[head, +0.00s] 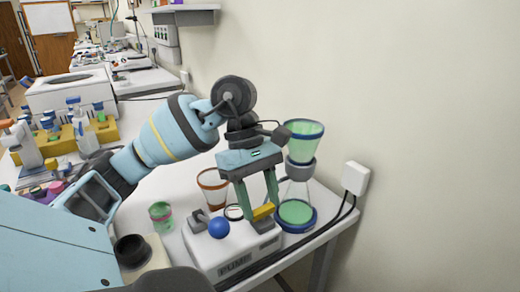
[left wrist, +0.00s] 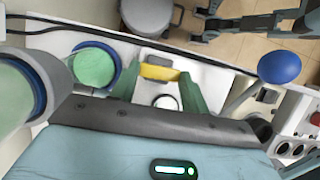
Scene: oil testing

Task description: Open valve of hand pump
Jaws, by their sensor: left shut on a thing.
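The hand pump (head: 235,255) is a white box marked PUMP near the front edge of the bench. A blue ball knob (head: 219,228) is on it and also shows at the right of the left wrist view (left wrist: 279,67). A yellow valve handle (head: 263,211) is on the pump, and it also shows in the left wrist view (left wrist: 160,72). My left gripper (head: 254,208) points down over the pump, its green fingers shut on the yellow handle, one on each side. The fingers partly hide the handle. I do not see my right gripper.
A glass filter apparatus with green liquid (head: 304,140) stands close right of the gripper. A brown-rimmed beaker (head: 213,186) and a small green-filled beaker (head: 161,216) stand to the left. Dark cables (head: 300,245) run along the bench's front edge.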

